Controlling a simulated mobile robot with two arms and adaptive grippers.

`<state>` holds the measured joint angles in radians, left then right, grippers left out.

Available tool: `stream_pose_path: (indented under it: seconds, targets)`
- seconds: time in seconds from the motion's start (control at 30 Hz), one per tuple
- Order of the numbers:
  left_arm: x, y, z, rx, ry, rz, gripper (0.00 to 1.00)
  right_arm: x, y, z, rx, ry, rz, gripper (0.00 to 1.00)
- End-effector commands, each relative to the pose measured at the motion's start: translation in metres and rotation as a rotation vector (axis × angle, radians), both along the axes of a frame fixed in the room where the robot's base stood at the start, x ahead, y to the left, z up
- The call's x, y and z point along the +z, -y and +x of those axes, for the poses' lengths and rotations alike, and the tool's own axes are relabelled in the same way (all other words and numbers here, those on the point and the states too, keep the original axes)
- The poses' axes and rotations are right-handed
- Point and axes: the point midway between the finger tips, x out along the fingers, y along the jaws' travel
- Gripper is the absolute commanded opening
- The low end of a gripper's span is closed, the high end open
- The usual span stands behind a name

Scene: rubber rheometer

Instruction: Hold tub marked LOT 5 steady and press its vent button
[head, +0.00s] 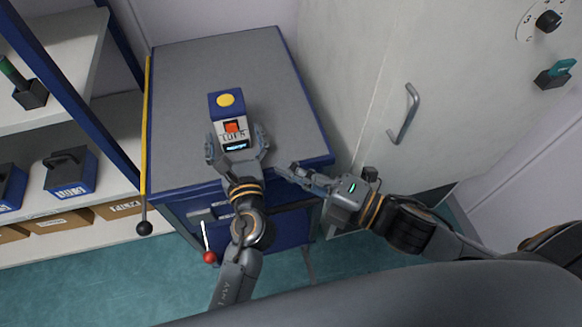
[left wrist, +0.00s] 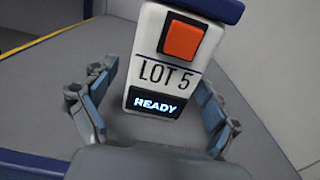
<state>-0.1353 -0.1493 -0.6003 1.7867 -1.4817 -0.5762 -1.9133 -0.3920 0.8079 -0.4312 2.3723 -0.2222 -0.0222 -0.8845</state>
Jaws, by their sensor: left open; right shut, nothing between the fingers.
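The tub marked LOT 5 (head: 233,128) stands on the grey cabinet top, white in front with a blue lid and a yellow disc on top. In the left wrist view the tub (left wrist: 152,63) shows an orange-red square button (left wrist: 184,41), the LOT 5 label and a lit display reading READY (left wrist: 156,103). My left gripper (head: 238,147) is open, its fingers on either side of the tub's lower front; in the left wrist view gaps show between the fingers (left wrist: 152,115) and the tub. My right gripper (head: 283,170) is shut and empty, right of the tub near the cabinet's front edge.
The grey cabinet top (head: 185,80) is otherwise clear. A white cabinet door with a handle (head: 405,115) stands close on the right. Shelves with blue boxes (head: 72,172) are on the left. A yellow bar (head: 147,125) runs along the cabinet's left edge.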

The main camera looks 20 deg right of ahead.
Motion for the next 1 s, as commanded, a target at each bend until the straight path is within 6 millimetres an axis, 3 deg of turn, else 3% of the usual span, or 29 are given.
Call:
stream_pose_path:
  seconds: [0.5, 0.7, 1.0]
  targets:
    - [-0.002, 0.0, -0.097, -0.002, -0.005, 0.001, 0.88, 0.0, 0.0, 0.0, 0.0, 0.0, 0.0, 0.0]
    - [-0.001, 0.0, -0.114, -0.001, -0.003, 0.001, 0.88, 0.0, 0.0, 0.0, 0.0, 0.0, 0.0, 0.0]
    - [-0.001, 0.0, -0.116, -0.001, -0.003, 0.0, 0.88, 0.0, 0.0, 0.0, 0.0, 0.0, 0.0, 0.0]
